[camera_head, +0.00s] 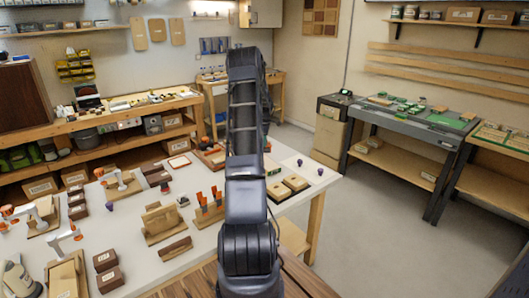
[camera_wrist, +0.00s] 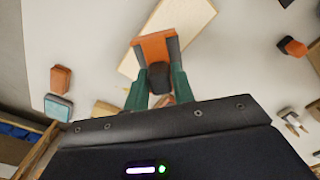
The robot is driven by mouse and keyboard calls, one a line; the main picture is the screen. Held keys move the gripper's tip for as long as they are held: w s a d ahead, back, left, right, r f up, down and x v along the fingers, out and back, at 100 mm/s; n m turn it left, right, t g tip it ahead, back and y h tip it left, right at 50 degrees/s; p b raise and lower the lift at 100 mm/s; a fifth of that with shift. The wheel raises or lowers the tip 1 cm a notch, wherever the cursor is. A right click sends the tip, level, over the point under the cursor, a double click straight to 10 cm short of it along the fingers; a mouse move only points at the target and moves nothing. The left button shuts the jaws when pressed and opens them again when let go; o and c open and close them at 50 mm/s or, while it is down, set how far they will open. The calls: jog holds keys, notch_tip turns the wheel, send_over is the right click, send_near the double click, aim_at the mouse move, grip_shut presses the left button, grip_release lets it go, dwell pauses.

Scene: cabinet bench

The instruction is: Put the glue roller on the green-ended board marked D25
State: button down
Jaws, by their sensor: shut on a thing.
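My gripper (camera_wrist: 159,88) shows in the wrist view with its two dark green fingers shut on an orange and black thing, which looks like the glue roller (camera_wrist: 155,46). Its orange part points away from the fingers, and its black part lies between them. It is in front of a pale wooden board (camera_wrist: 190,22); I cannot tell whether they touch. In the head view my arm hides the gripper and the held thing. Two pale boards (camera_head: 295,183) lie right of my arm, near a small green patch (camera_head: 274,171). No D25 mark is readable.
The white table (camera_head: 135,225) is crowded on its left with brown blocks (camera_head: 106,261) and white-and-orange tools (camera_head: 70,236). A wooden holder (camera_head: 210,214) with orange-handled tools stands left of my arm. A small purple-topped thing (camera_head: 299,162) stands near the right edge.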

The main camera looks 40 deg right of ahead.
jog(key=shift+f, duration=3.1)
jog(key=shift+f, duration=0.15)
jog(key=c, duration=1.2)
grip_release()
jog(key=shift+o, duration=0.2)
